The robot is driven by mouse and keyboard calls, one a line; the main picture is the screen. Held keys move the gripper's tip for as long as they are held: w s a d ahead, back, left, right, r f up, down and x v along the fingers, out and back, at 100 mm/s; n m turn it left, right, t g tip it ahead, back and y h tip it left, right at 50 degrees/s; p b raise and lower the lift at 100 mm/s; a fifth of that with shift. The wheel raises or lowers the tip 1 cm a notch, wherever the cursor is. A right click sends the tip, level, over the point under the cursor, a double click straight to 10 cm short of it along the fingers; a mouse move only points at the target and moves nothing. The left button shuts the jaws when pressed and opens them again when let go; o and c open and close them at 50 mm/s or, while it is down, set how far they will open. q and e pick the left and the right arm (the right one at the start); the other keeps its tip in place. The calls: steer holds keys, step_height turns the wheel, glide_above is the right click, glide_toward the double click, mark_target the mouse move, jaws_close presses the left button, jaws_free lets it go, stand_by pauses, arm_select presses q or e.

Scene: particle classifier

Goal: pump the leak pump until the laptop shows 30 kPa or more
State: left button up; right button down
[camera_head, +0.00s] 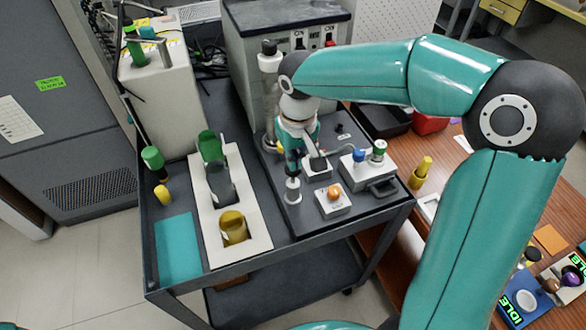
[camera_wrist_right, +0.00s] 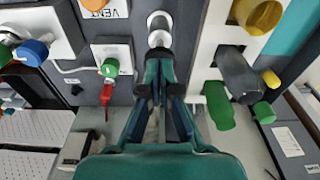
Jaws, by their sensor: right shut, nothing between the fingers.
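My left gripper is out of view. I see no laptop screen and no kPa reading.
A white box with an orange knob (camera_head: 334,195) and one with blue and green knobs (camera_head: 362,172) stand close on the right. A white rack (camera_head: 250,243) with green, grey and yellow containers is on the left. A teal mat (camera_head: 178,247) lies beyond it.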

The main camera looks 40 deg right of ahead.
step_height(320, 180, down, 4)
steer(key=b, duration=0.3)
steer(key=shift+r, duration=0.3)
steer(key=s, duration=0.2)
steer(key=s+r, duration=0.1)
steer(key=shift+a, duration=0.25)
step_height(320, 180, up, 12)
steer(key=s, duration=0.1)
stand_by(0.6)
steer(key=shift+s+a+f, duration=0.1)
stand_by(1.3)
